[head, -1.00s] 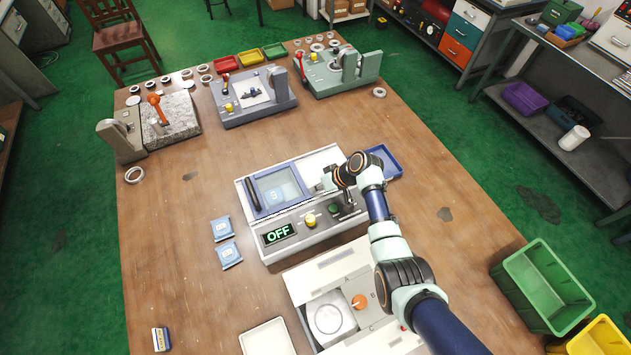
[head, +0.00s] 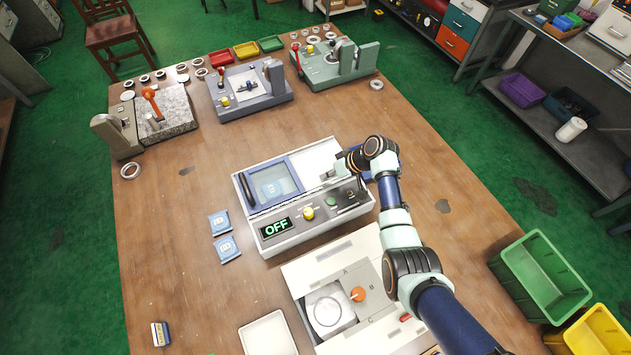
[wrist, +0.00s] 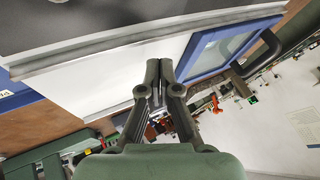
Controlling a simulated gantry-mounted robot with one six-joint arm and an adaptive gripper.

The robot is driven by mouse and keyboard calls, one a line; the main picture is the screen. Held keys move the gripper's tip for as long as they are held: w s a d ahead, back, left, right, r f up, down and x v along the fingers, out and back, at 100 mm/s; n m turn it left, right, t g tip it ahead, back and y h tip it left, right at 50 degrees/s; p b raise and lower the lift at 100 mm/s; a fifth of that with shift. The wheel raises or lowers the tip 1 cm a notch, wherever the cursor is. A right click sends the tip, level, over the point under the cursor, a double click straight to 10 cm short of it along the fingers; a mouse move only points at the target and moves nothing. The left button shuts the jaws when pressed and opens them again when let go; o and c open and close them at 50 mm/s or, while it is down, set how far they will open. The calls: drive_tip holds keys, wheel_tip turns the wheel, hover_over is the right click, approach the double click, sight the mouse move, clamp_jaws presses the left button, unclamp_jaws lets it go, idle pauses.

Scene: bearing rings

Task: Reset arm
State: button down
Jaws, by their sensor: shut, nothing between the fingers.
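My gripper (head: 330,177) is over the right part of the grey machine with the OFF display (head: 276,227). In the wrist view, the two dark fingers of my gripper (wrist: 159,64) are together, with nothing between them. The machine's pale top and its blue-framed window (wrist: 225,48) show beyond the fingertips. I cannot tell whether the fingers touch the machine. My arm reaches in from the lower right of the head view.
A second pale machine with an orange knob (head: 357,294) stands in front. Two blue packets (head: 227,249) lie to the left. Three fixtures, including a green one (head: 338,72), line the back. The left middle of the table is mostly clear.

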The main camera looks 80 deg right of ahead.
drive_tip(key=v, duration=0.7)
drive_tip(key=shift+a+r+p, duration=0.15)
drive_tip(key=shift+r+p, duration=0.05)
drive_tip(key=shift+p, duration=0.15)
